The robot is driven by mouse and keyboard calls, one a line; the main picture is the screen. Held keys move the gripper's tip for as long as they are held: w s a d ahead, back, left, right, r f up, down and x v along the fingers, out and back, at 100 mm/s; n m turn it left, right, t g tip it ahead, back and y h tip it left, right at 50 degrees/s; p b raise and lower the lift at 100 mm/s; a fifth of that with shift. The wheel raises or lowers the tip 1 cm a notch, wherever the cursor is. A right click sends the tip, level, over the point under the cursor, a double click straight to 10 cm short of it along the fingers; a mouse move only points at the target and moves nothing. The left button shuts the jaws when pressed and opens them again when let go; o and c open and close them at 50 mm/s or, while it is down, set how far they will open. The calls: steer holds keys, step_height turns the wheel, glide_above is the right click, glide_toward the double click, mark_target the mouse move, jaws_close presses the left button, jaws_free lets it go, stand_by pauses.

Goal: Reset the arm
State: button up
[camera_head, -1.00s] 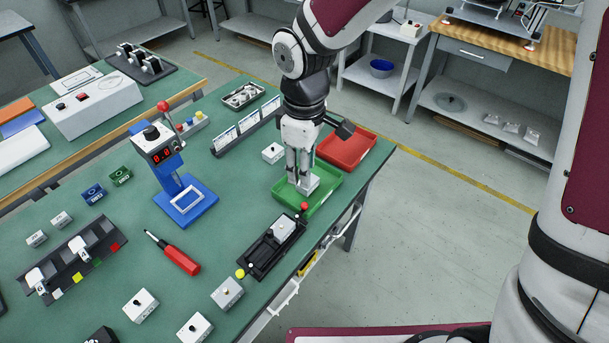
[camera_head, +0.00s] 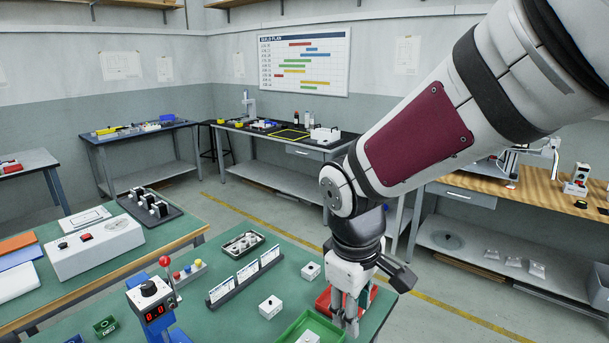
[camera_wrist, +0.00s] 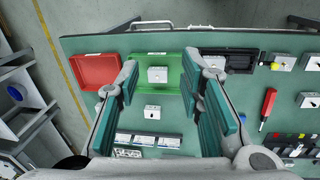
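My gripper (camera_head: 345,318) hangs from the arm over the right side of the green table (camera_head: 228,318). In the wrist view the gripper (camera_wrist: 163,85) is open, its two fingers wide apart with nothing between them. A white box (camera_wrist: 157,74) lies in the green tray (camera_wrist: 172,56), below and apart from the fingers; in the head view that tray (camera_head: 290,328) is cut by the bottom edge. The red tray (camera_wrist: 95,72) is beside it, and in the head view it (camera_head: 322,300) is partly hidden behind the gripper.
A white box (camera_head: 270,307) stands near the card holder (camera_head: 245,280); another (camera_head: 311,271) stands farther back. A blue stand with a red display (camera_head: 155,312) is at left. A red screwdriver (camera_wrist: 268,103) lies at right in the wrist view.

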steer(key=s+d+r+m+t+p, duration=0.1)
steer(key=s+d+r+m, duration=0.4)
steer(key=s, duration=0.3)
steer(key=s+d+r+m+t+y+p, duration=0.1)
steer(key=s+d+r+m, duration=0.3)
steer(key=s, duration=0.5)
step_height(320, 180, up, 3)
steer(key=shift+d+f+m+t, duration=0.1)
steer(key=shift+d+m+t, duration=0.35)
steer(key=shift+d, duration=0.6)
